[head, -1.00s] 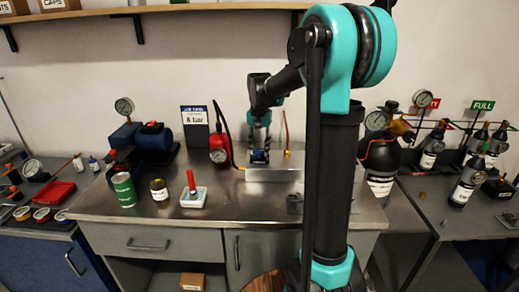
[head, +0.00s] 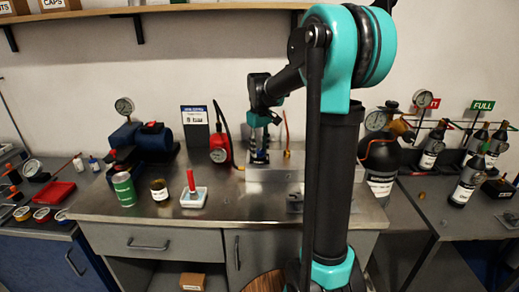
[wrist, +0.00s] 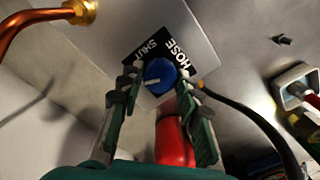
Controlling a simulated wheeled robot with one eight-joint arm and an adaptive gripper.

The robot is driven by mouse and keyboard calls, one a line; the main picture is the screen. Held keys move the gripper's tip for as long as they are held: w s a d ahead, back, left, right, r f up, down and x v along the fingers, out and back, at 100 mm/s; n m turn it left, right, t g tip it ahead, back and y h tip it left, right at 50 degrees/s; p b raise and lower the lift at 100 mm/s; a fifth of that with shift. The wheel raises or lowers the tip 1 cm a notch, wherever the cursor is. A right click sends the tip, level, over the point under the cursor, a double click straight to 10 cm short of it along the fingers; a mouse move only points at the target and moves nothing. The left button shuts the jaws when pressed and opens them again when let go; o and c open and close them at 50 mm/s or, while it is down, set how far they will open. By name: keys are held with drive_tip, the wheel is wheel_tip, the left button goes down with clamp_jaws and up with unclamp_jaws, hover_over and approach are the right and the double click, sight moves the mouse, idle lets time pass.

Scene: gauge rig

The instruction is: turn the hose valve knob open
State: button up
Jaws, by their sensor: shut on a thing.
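The blue hose valve knob (wrist: 160,72) shows in the wrist view with a white pointer line. The line points to the left, below the word SHUT on the black label (wrist: 178,47), which also reads HOSE. My gripper (wrist: 158,74) has one finger on each side of the knob and is shut on it. In the head view my gripper (head: 259,151) reaches down to the top of the metal box (head: 276,182) on the bench.
A red gauged cylinder (head: 220,150) with a black hose stands just left of the box. A copper pipe (wrist: 38,22) with a brass fitting is close by.

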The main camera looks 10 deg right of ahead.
sight(260, 150)
drive_tip(key=n, duration=0.4)
drive_tip(key=shift+n, duration=0.3)
idle(0.4)
drive_tip(key=o, duration=1.2)
drive_tip(key=shift+c, duration=0.2)
wheel_tip(260, 150, up, 12)
